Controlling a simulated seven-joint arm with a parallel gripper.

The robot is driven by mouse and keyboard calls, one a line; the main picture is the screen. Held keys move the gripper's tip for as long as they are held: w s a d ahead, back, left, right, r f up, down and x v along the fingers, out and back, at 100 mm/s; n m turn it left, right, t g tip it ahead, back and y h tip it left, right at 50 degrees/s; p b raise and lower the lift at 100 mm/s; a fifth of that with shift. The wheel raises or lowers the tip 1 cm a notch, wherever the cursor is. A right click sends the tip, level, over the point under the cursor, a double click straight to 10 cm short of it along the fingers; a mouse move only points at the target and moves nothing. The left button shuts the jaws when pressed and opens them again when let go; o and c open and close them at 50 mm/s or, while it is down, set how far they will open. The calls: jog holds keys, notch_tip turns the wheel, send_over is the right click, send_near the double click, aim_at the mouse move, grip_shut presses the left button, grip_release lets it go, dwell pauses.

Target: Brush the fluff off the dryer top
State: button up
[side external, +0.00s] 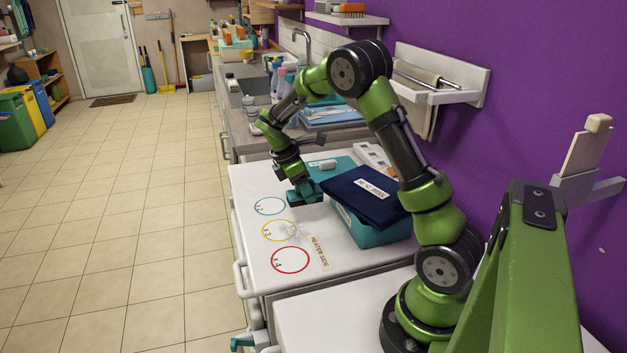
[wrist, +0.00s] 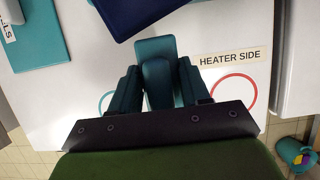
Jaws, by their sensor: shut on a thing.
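The white dryer top (side external: 245,190) carries teal, yellow and red printed circles and a "HEATER SIDE" label (side external: 319,252), which also shows in the wrist view (wrist: 229,59). Pale grey fluff (side external: 292,236) lies in and beside the yellow circle in the side view; I cannot make it out in the wrist view. My gripper (side external: 303,188) is shut on a teal block-like brush (side external: 305,196). In the wrist view the brush (wrist: 157,72) sits between my two teal fingers (wrist: 157,88). It is at or just above the surface, behind the fluff; contact is unclear.
A teal box (side external: 368,235) with a labelled dark blue folded cloth (side external: 365,195) on top stands right of my gripper. A teal flat item with a small white object (side external: 322,164) lies behind. The dryer's front left is clear. A purple wall (side external: 530,80) bounds the right.

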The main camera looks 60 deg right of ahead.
jog(key=shift+f, duration=3.1)
jog(key=shift+w+a+f, duration=0.35)
jog(key=shift+w+f, duration=0.05)
jog(key=shift+f, duration=0.2)
jog(key=shift+c, duration=0.4)
jog(key=shift+w+a, duration=2.15)
jog(key=shift+a, duration=0.3)
jog(key=shift+s+a, duration=0.15)
jog(key=shift+s, duration=0.75)
jog(key=shift+s+d, duration=2.3)
jog(key=shift+s, duration=0.1)
jog(key=shift+s+a, duration=0.55)
jog(key=shift+a, duration=0.1)
jog(key=shift+w+a, duration=2.7)
jog(key=shift+s+a, duration=0.55)
jog(key=shift+s, duration=0.1)
jog(key=shift+s+d, duration=2.6)
jog(key=shift+s, duration=0.1)
notch_tip(320, 180, up, 8)
